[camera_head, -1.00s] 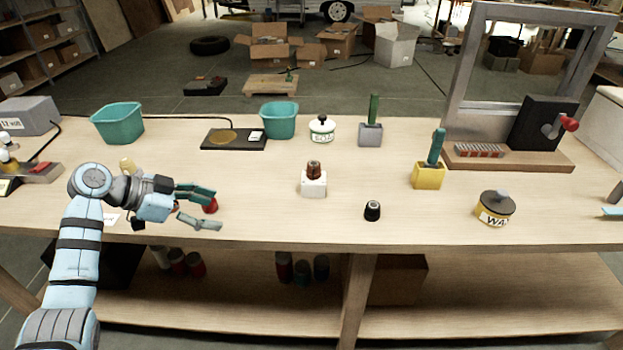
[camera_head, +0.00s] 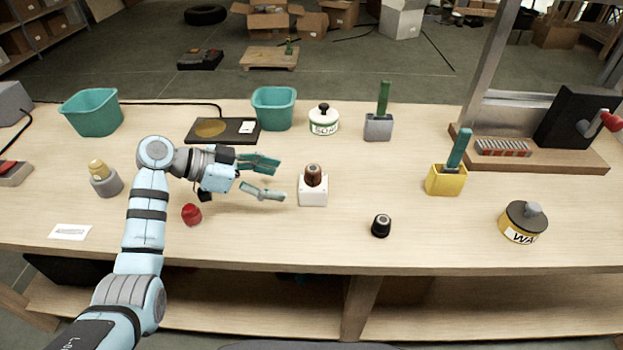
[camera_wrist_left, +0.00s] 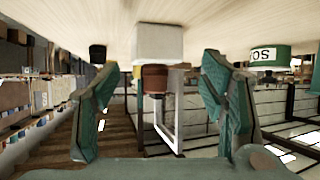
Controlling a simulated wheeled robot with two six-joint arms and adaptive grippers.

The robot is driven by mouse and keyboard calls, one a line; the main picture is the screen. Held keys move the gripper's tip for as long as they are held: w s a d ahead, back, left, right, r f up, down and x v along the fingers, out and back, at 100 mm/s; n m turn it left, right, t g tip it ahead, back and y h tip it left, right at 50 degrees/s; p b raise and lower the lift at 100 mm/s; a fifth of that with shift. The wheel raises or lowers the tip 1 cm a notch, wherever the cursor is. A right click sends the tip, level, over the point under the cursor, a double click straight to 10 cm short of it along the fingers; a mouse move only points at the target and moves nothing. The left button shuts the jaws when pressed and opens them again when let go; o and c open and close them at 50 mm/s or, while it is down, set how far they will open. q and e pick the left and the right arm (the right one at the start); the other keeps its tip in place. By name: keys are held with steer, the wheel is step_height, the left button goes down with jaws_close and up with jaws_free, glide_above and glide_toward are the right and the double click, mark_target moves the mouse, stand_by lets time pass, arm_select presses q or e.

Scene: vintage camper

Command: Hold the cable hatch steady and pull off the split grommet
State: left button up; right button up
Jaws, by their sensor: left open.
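A white block (camera_head: 313,195) with a reddish-brown ribbed piece (camera_head: 313,173) on top stands in the middle of the workbench. I take these for the cable hatch and the split grommet, but cannot be sure. My left gripper (camera_head: 280,180) is open and empty, just left of the block and pointing at it. In the left wrist view, which is upside down, the white block (camera_wrist_left: 157,42) and brown piece (camera_wrist_left: 155,78) appear between the open fingers, ahead of them and apart. My right gripper is not in view.
A small black knob (camera_head: 381,225) stands front right of the block. A red knob (camera_head: 191,214) lies below my left arm. Behind are a soap pot (camera_head: 323,120), a teal bin (camera_head: 273,108) and a grey holder (camera_head: 378,127). A yellow holder (camera_head: 446,180) stands right.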

mark_target(309, 188)
arm_select(q)
steer(key=d, duration=0.1)
steer(key=d+f+b, duration=0.1)
steer(key=d+b, duration=0.1)
steer(key=shift+s+d+f, duration=0.1)
steer(key=shift+d+f, duration=0.1)
steer(key=shift+f, duration=0.1)
steer(key=x, duration=0.1)
steer(key=b+x, duration=0.1)
steer(key=x, duration=0.1)
steer(key=b+x, duration=0.1)
steer(key=shift+w+d, duration=0.25)
steer(key=shift+w, duration=0.1)
steer(key=shift+w+d+f, duration=0.1)
steer(key=shift+d+f, duration=0.05)
steer(key=shift+d, duration=0.15)
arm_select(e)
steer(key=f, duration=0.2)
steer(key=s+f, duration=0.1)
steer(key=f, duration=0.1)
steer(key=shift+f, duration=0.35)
arm_select(q)
steer(key=c, duration=0.5)
steer(key=shift+c, duration=0.4)
